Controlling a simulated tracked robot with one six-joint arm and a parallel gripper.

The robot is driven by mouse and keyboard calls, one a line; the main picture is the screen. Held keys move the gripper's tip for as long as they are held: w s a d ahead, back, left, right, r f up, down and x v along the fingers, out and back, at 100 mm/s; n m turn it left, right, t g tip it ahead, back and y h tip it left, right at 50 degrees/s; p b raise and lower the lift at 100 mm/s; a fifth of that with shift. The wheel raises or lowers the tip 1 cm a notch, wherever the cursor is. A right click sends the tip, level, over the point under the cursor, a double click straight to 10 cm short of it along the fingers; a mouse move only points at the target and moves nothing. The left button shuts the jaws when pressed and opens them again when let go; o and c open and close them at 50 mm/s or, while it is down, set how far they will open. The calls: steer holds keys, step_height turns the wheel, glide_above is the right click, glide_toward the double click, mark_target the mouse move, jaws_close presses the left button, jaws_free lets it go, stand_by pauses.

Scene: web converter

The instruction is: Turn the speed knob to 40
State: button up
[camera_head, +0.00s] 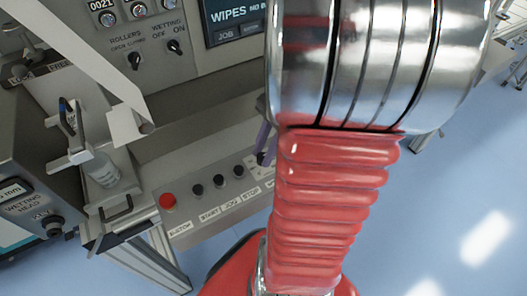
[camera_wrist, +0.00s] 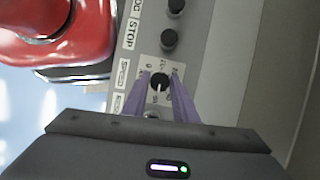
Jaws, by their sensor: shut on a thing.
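The speed knob (camera_wrist: 160,82) is a black dial on the grey control panel, with a white pointer line and a pale scale plate around it. In the wrist view the pointer runs toward the bottom of the picture. The scale figures are too small to read surely. My gripper (camera_wrist: 160,80) has its two purple fingers on either side of the knob, shut on it. In the head view a purple finger of my gripper (camera_head: 264,146) shows at the panel's right; the knob there is hidden behind my arm.
The panel also carries a red E-stop button (camera_head: 167,202) and black buttons (camera_head: 218,181) labelled start, jog and stop. A rollers switch (camera_head: 135,60) and a wetting switch (camera_head: 175,46) sit on the upright face behind. A bottle (camera_head: 101,169) stands at the left.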

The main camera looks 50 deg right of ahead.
steer(key=n, duration=0.1)
steer(key=n+g, duration=0.1)
steer(key=n, duration=0.2)
steer(key=shift+w+d+g, duration=0.1)
steer(key=shift+w+g, duration=0.2)
steer(key=shift+w+n+g, duration=0.15)
steer(key=shift+n+g, duration=0.55)
steer(key=shift+n, duration=1.3)
steer(key=shift+h, duration=0.3)
steer(key=o, duration=1)
steer(key=shift+r, duration=0.1)
steer(key=v, duration=1.3)
steer(key=shift+w+d+r, duration=0.1)
steer(key=shift+d+r, duration=0.05)
steer(key=shift+r, duration=0.05)
